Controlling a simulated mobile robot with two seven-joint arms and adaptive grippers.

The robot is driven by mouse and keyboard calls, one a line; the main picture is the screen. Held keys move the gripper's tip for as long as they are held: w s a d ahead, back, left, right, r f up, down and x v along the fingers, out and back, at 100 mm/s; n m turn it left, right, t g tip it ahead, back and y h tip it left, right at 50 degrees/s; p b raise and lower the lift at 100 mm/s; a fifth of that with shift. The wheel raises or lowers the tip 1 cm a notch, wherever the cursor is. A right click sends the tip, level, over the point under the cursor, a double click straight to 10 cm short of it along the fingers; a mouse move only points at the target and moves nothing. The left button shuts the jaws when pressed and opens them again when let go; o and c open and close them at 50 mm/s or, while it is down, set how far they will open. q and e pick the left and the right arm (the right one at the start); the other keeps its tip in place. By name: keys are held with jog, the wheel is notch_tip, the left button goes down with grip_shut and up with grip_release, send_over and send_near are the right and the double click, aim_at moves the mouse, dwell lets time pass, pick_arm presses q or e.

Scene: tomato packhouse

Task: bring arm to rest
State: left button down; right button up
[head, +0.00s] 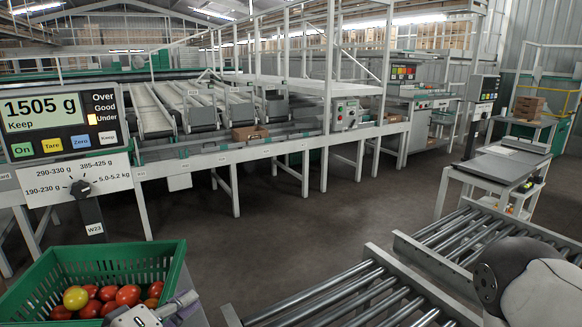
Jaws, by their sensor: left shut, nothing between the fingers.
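My left gripper (140,316) shows only in part at the bottom edge of the head view, in front of the right side of a green crate (136,253). It is shut and empty. Its lower part is cut off by the frame. I cannot tell whether it touches the crate. My right arm (532,283) shows as a dark and white rounded link at the lower right, over the roller conveyor. Its gripper is out of view.
The crate holds several red tomatoes (128,295) and a yellow one (76,297). A scale display (45,112) above it reads 1505 g. A roller conveyor (330,300) fills the lower right. Grading lines (190,110) stand behind. The middle floor (290,235) is clear.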

pick_arm(q)
jog(key=s+d+f+m+g+y, duration=0.3)
jog(key=s+f+g, duration=0.6)
jog(key=s+f, duration=0.95)
jog(key=s+a+f+m+g+y, duration=0.1)
jog(key=s+a+m+g, duration=0.1)
jog(key=s, duration=0.8)
jog(key=s+a+f+m+g+y, duration=0.1)
jog(key=s+a+g, duration=0.3)
jog(key=s, duration=0.5)
jog(key=shift+s+f+m+g+y, duration=0.35)
jog(key=shift+f+m, duration=0.3)
jog(key=shift+m, duration=0.25)
jog(key=shift+a, duration=0.1)
